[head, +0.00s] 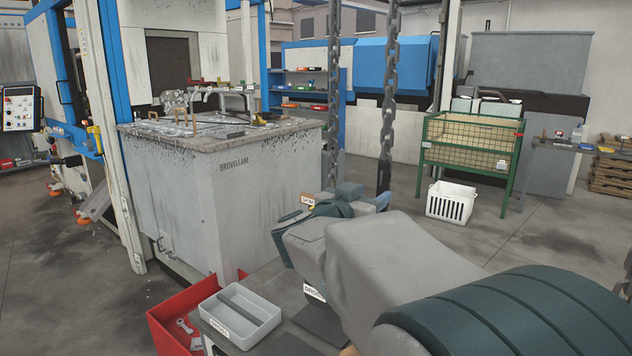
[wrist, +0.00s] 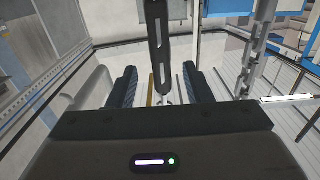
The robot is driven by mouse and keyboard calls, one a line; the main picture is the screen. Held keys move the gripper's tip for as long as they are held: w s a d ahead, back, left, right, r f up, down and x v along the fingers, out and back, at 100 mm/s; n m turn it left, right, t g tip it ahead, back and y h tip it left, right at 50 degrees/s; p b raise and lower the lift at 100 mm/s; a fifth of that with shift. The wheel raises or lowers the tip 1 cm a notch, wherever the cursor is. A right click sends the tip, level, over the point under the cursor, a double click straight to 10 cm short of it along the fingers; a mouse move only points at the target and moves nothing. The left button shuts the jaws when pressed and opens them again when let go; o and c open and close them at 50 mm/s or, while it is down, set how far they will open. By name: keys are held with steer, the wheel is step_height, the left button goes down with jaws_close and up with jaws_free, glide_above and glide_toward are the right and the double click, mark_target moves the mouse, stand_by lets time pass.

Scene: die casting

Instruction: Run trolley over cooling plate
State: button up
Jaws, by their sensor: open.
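Two hanging chains, a left one (head: 334,95) and a right one (head: 389,95), come down from above the head view. The trolley itself is not visible. In the wrist view a near chain link (wrist: 158,45) hangs in front of my gripper (wrist: 158,76), in line with the gap between its fingers. Another chain (wrist: 250,65) hangs to the right. The two dark ribbed fingers are apart, and I see nothing clamped between them. I cannot tell whether a finger touches the chain. No cooling plate can be picked out for certain.
A large grey block (head: 250,205) with a stained top carrying metal pieces stands left of the chains. A grey tray (head: 240,318) and a red bin (head: 165,318) are in front. A white basket (head: 451,202) and a green-framed cage (head: 470,148) stand right, with open floor around them.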

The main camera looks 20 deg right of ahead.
mark_target(382, 187)
steer(key=x, duration=0.8)
steer(key=shift+w+d, duration=0.25)
steer(key=shift+d, duration=0.1)
jaws_close()
